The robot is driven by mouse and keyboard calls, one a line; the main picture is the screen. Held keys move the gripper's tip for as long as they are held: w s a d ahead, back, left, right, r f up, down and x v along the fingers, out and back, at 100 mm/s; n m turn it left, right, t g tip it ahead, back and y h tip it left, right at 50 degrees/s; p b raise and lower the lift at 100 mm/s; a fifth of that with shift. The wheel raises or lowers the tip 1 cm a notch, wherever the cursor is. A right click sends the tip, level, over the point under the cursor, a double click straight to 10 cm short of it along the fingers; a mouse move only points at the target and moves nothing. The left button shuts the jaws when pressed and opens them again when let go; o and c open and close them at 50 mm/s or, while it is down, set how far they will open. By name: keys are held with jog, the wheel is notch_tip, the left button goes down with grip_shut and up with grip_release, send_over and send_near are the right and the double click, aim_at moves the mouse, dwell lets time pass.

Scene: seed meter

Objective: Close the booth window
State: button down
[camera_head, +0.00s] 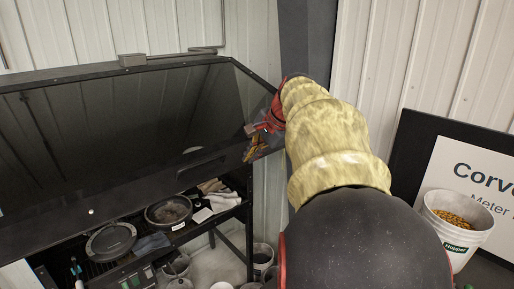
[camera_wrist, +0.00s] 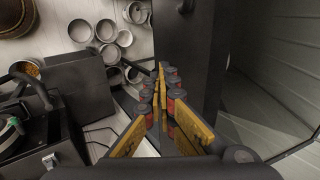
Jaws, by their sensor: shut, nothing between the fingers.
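The booth window (camera_head: 120,120) is a large dark tinted pane in a black frame, slanting across the left of the head view. Its lower edge stands clear above the booth's shelf, leaving an open gap. A slot-like handle (camera_head: 203,166) shows near its lower right. My gripper (camera_head: 254,146) is at the right end of the window, close to its side frame; I cannot tell whether it touches. In the wrist view my gripper (camera_wrist: 160,75) has its yellow-padded fingertips together, with nothing between them, beside a dark frame bar (camera_wrist: 187,60).
Under the window are a dark bowl (camera_head: 168,211), a round black lid (camera_head: 110,242) and cloths. Buckets and pots stand on the floor below. A white bucket of grain (camera_head: 457,226) and a sign (camera_head: 480,180) are at the right. A corrugated wall is behind.

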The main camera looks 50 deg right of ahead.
jog(key=w+d+f+t+b, duration=0.1)
jog(key=w+f+t+b, duration=0.1)
jog(key=w+f+b, duration=0.8)
jog(key=w+d+f+t+b, duration=0.2)
jog(key=w+f+t+b, duration=0.15)
jog(key=f+b, duration=1.05)
jog(key=w+d+f+b, duration=0.2)
jog(key=w+f, duration=0.4)
jog(key=w, duration=0.4)
jog(key=w+d+f+h+b, duration=0.1)
jog(key=w+f+b, duration=0.3)
jog(key=w, duration=0.6)
jog(key=w+d+f+t+b, duration=0.1)
jog(key=w+d+f+b, duration=0.1)
jog(key=w+f, duration=0.7)
jog(key=shift+w+d+b, duration=0.4)
jog(key=shift+w+b, duration=0.15)
jog(key=shift+b, duration=0.15)
jog(key=shift+w+f, duration=0.35)
jog(key=shift+w, duration=0.05)
jog(key=shift+f, duration=0.15)
